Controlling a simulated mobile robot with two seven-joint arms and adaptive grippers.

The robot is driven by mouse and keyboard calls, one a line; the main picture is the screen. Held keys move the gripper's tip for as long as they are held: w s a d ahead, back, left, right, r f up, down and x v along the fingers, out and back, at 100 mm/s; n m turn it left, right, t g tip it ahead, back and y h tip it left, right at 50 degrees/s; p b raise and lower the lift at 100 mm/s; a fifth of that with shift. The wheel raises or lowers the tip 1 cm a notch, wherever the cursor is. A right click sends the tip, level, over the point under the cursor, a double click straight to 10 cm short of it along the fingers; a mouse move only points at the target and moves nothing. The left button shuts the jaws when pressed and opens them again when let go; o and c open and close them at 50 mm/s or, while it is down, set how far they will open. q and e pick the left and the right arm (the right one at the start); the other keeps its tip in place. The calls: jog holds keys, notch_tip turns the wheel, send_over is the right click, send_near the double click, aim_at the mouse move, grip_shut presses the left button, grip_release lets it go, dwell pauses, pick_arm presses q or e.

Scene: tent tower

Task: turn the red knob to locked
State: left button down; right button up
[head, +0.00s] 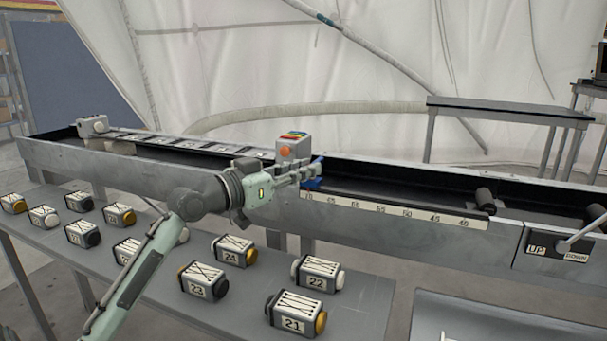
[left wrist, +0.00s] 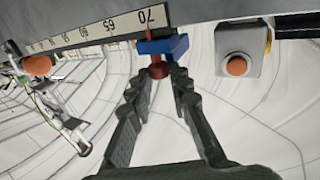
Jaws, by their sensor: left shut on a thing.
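The red knob (left wrist: 158,71) sits under a blue slider block (left wrist: 168,46) at the 70 end of the number scale (left wrist: 95,32) in the left wrist view. My left gripper (left wrist: 167,76) is shut on the red knob, with a fingertip on each side of it. In the head view my left gripper (head: 314,172) reaches to the blue block (head: 313,185) on the long metal trough. The red knob is hidden there behind the fingers. I cannot read any locked marking. My right gripper is not in view.
A grey box with an orange button (head: 286,152) stands just behind the left gripper. Several numbered canisters (head: 203,283) stand on the grey table (head: 185,318) in front of the trough (head: 130,171). An UP/DOWN lever (head: 583,233) is at the right end.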

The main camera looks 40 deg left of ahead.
pick_arm(q)
jog(key=c, duration=1.4)
grip_release()
jog(key=shift+s, duration=0.1)
jog(key=v, duration=1.1)
jog(key=shift+s, duration=0.4)
jog(key=shift+a, duration=0.15)
